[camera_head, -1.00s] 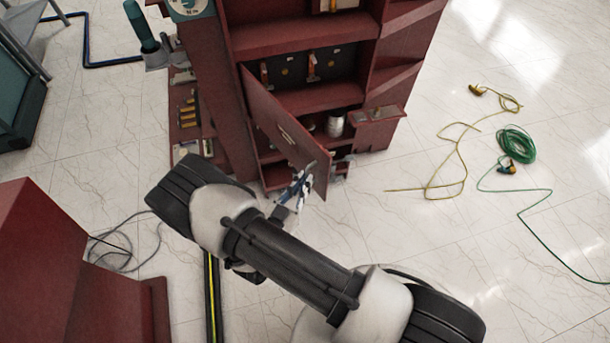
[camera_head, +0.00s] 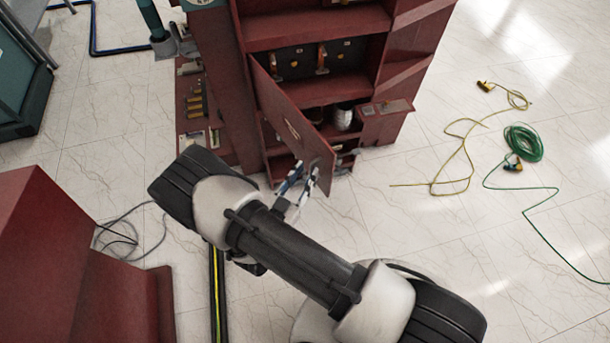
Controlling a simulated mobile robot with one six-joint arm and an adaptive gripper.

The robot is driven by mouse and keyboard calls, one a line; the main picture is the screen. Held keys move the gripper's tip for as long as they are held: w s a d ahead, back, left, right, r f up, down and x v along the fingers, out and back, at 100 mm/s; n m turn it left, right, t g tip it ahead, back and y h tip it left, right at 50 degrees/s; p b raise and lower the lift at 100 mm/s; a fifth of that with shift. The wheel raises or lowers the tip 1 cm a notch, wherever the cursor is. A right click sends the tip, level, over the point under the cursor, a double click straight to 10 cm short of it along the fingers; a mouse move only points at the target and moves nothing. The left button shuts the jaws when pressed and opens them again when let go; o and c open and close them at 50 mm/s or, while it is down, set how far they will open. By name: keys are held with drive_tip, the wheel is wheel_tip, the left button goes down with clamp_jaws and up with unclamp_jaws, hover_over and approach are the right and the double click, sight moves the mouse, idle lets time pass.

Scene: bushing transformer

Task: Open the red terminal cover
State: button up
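The red terminal cover (camera_head: 286,112), a hinged red panel with a small pale label, stands ajar on the front of the red cabinet (camera_head: 218,85). It is swung outward, with its free edge toward the lower right. My gripper (camera_head: 302,176) is at the cover's lower part, near its free corner. Its two fingers show apart, one bluish and one pale, with nothing seen between them. I cannot tell whether a finger touches the cover. My arm hides part of the floor below.
Open shelves behind the cover hold a pale jar (camera_head: 343,117) and orange-handled parts (camera_head: 322,60). A yellow cable (camera_head: 465,150) and a green coil (camera_head: 523,143) lie on the floor at the right. A red block (camera_head: 60,260) stands at the lower left.

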drive_tip(key=shift+d, duration=0.1)
drive_tip(key=v, duration=1.2)
drive_tip(key=shift+f, duration=0.1)
